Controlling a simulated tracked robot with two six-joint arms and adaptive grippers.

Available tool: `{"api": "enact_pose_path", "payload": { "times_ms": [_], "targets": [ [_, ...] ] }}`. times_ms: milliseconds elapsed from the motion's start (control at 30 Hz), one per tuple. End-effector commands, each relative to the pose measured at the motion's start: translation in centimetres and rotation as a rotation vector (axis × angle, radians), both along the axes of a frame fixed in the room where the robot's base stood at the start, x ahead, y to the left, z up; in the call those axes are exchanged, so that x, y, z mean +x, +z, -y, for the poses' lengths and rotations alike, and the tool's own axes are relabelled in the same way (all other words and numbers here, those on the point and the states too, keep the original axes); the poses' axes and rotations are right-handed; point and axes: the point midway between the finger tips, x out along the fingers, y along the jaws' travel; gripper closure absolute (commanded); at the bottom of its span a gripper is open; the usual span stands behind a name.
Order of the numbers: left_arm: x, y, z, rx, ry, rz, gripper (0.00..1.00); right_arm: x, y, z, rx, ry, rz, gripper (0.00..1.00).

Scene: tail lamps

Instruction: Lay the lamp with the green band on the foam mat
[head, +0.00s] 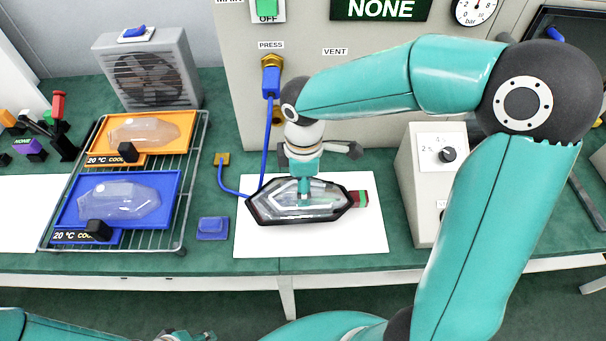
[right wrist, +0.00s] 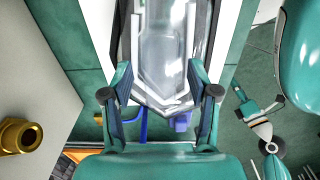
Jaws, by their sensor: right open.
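A tail lamp (head: 265,207) with a dark rim and clear lens lies on a white mat (head: 350,240). A small red and green piece (head: 360,198) is at its right end; I cannot tell whether this is the green band. My right gripper (head: 303,188) points down over the middle of the lamp. In the right wrist view, my right gripper (right wrist: 162,88) is open, with the lamp (right wrist: 165,50) showing between and beyond its fingers; contact is unclear. Only a sliver of what may be my left gripper (head: 185,336) shows at the bottom edge.
A wire rack (head: 180,215) at left holds an orange tray (head: 178,122) and a blue tray (head: 75,212), each with a clear lens. A blue hose (head: 267,140) runs from the press fitting (head: 271,62) beside the lamp. A control box (head: 425,205) stands right of the mat.

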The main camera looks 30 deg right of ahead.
Motion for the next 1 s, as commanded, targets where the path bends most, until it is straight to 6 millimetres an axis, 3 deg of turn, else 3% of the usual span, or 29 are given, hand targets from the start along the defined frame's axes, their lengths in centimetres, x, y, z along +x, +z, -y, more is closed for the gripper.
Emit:
{"api": "enact_pose_path", "payload": {
  "times_ms": [167, 633, 800, 1000],
  "targets": [
    [0.0, 0.2, 0.0, 0.0, 0.0, 0.0, 0.6, 0.1, 1.7, 0.0, 0.0, 0.0, 0.006, 0.4],
    [0.0, 0.9, 0.0, 0.0, 0.0, 0.0, 0.6, 0.1, 10.5, 0.0, 0.001, 0.002, 0.004, 0.4],
    [0.0, 0.9, 0.0, 0.0, 0.0, 0.0, 0.6, 0.1, 11.9, 0.0, 0.001, 0.002, 0.003, 0.4],
    [0.0, 0.9, 0.0, 0.0, 0.0, 0.0, 0.6, 0.0, 12.2, 0.0, 0.0, 0.002, 0.0, 0.4]
  ]
}}
